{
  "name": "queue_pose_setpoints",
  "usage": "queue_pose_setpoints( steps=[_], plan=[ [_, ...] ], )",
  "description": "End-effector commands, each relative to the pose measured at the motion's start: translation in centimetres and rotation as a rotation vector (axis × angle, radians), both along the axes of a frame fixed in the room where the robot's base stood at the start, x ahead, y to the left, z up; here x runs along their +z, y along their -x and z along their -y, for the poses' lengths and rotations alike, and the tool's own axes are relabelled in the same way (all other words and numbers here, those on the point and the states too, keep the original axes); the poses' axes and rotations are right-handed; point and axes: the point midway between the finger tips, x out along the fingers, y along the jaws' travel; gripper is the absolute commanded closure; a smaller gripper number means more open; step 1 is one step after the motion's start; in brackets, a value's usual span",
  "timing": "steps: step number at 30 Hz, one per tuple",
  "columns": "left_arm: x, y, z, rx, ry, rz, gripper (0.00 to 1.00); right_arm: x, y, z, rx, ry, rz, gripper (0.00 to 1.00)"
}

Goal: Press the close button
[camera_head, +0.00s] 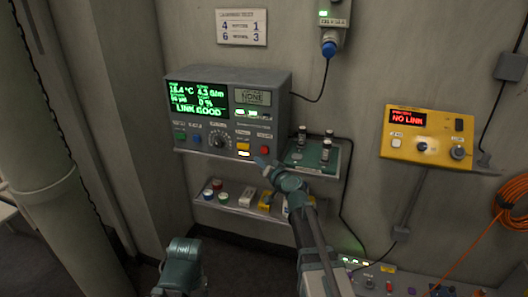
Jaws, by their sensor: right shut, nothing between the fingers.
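A grey control box (228,112) is on the wall, with a green-lettered screen reading "LINK GOOD". The labels are too small to read, so I cannot tell which is the close button. My right gripper (261,161) is shut and empty, its tips just below the red button; I cannot tell if they touch the box. My left gripper's fingers do not show.
A green tray (308,157) with several dark-topped bottles stands right of the box. A lower shelf (228,204) holds small items. A yellow panel (430,135) reading "NO LINK" hangs right, near an orange cable coil (511,201). A thick pipe (50,150) stands left.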

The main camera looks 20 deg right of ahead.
Motion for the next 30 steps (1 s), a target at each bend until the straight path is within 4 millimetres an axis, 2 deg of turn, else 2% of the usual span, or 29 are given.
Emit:
queue_pose_setpoints(
  steps=[3, 9, 30],
  plan=[
    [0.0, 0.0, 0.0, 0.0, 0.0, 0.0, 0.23, 0.0, -1.8, 1.1, -0.001, 0.001, 0.0, 1.0],
    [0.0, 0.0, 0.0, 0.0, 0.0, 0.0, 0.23, 0.0, -3.3, 2.2, 0.0, 0.001, 0.0, 1.0],
    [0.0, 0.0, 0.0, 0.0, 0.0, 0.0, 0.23, 0.0, -3.4, 2.3, 0.0, 0.001, 0.0, 1.0]
  ],
)
